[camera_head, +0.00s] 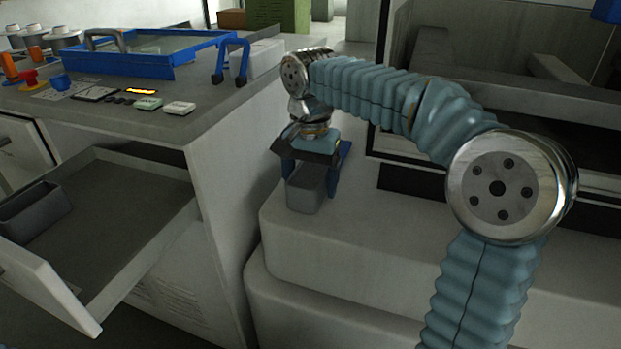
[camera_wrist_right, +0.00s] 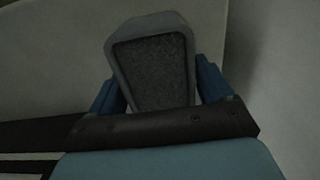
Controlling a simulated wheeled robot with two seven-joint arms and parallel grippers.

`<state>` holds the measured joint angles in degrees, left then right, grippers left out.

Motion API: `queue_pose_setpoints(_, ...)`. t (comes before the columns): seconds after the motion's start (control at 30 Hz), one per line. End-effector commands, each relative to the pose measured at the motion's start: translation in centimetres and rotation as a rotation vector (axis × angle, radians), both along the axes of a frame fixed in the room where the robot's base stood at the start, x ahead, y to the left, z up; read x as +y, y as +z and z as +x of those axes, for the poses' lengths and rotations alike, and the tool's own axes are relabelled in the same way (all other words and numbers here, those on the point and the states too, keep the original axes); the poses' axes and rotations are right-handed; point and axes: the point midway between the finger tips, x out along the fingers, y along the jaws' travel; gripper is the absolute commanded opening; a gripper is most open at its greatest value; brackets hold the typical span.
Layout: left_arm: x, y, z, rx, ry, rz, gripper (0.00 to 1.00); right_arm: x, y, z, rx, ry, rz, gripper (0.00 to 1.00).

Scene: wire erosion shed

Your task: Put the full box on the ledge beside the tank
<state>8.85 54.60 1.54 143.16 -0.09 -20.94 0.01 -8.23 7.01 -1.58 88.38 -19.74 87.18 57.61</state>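The full box (camera_head: 306,190) is a small grey open box, upright and low over the pale ledge (camera_head: 385,230) beside the tank (camera_head: 520,95); I cannot tell whether its base touches the ledge. My right gripper (camera_head: 318,178) reaches down with blue fingers on both sides of the box. In the right wrist view, the box (camera_wrist_right: 150,24) is filled with dark grey granular material and sits snugly between both fingers (camera_wrist_right: 160,92). My left gripper is in neither view.
An open drawer (camera_head: 115,190) at left holds another grey box (camera_head: 32,205). The worktop (camera_head: 190,125) above carries a blue-framed tray (camera_head: 150,62), white and green small items and a white bin (camera_head: 262,58). The ledge to the right of the held box is clear.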

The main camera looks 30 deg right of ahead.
Motion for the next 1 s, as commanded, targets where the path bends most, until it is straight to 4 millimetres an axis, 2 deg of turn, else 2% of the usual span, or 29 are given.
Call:
queue_pose_setpoints(0.03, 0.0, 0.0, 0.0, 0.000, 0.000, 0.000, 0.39, 0.0, 0.0, 0.0, 0.000, 0.000, 0.000, 0.89)
queue_pose_setpoints(0.1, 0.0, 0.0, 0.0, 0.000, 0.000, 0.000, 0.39, 0.0, 0.0, 0.0, 0.000, 0.000, 0.000, 0.96)
queue_pose_setpoints(0.33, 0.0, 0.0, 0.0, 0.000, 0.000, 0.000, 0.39, 0.0, 0.1, 0.0, 0.000, 0.000, 0.000, 0.96)
queue_pose_setpoints(0.47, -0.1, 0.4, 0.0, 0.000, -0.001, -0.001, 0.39, 0.0, 0.9, 0.1, -0.001, 0.000, 0.000, 0.96)
queue_pose_setpoints(0.57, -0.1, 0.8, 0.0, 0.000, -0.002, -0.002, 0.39, 0.0, 2.7, 0.1, -0.004, 0.000, 0.000, 0.96)
queue_pose_setpoints(0.8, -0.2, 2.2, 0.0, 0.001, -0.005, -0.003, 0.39, 0.0, 8.5, 0.1, -0.004, 0.001, 0.000, 0.96)
queue_pose_setpoints(1.0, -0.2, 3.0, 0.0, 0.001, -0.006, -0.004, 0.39, 0.0, 11.6, 0.1, -0.001, 0.000, 0.000, 0.96)
